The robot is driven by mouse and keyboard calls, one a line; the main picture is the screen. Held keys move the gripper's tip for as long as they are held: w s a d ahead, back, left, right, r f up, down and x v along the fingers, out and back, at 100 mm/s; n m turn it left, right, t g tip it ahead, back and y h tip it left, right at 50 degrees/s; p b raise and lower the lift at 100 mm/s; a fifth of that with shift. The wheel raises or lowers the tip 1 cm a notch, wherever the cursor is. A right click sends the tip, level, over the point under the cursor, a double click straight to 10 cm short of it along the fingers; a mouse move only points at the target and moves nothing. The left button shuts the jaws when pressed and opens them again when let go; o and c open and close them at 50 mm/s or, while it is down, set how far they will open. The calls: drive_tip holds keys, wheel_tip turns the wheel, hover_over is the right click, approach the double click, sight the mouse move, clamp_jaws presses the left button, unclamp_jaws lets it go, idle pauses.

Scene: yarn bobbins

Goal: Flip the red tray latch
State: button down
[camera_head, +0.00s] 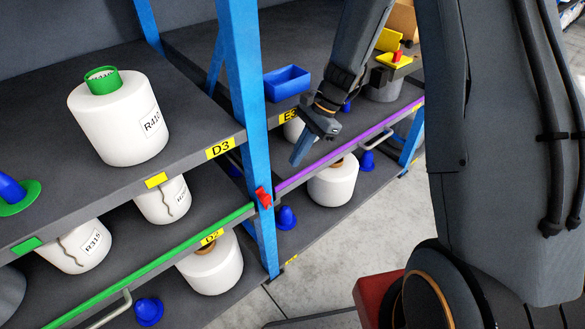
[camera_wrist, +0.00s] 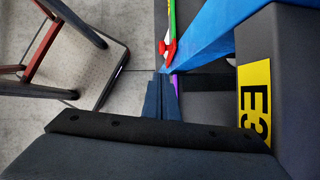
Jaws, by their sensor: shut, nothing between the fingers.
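The red latch (camera_head: 263,197) is on the blue upright post, at the right end of the green rail and near the left end of the purple rail. It also shows in the wrist view (camera_wrist: 168,49), just beyond my fingertips. My gripper (camera_head: 298,158) is shut and empty. In the head view it points down in front of the E3 shelf, up and to the right of the latch. In the wrist view its fingers (camera_wrist: 162,82) appear close to the latch but a gap seems to remain. The exact depth between them is unclear.
The blue post (camera_head: 246,110) stands beside the latch. The green rail (camera_head: 150,262) and purple rail (camera_head: 350,140) front the lower shelves. White bobbins (camera_head: 118,120) stand on the shelves, one (camera_head: 333,183) below the purple rail. A blue bin (camera_head: 286,82) sits behind my gripper. Open floor (camera_head: 340,240) lies in front.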

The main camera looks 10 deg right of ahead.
drive_tip(key=shift+d+r, duration=0.2)
drive_tip(key=shift+r, duration=0.35)
drive_tip(key=s+d+r+n+t+h, duration=0.1)
drive_tip(key=s+d+r+n+h, duration=0.1)
drive_tip(key=s+r+n, duration=0.3)
drive_tip(key=s+d+r+n+t+h, duration=0.1)
drive_tip(key=s+d+r+n+h, duration=0.2)
drive_tip(key=s+n, duration=0.5)
drive_tip(key=s+d+r, duration=0.1)
drive_tip(key=s+d, duration=0.1)
drive_tip(key=s, duration=0.2)
drive_tip(key=shift+r+n+t, duration=0.3)
drive_tip(key=shift+r, duration=0.05)
drive_tip(key=shift+s+d, duration=0.1)
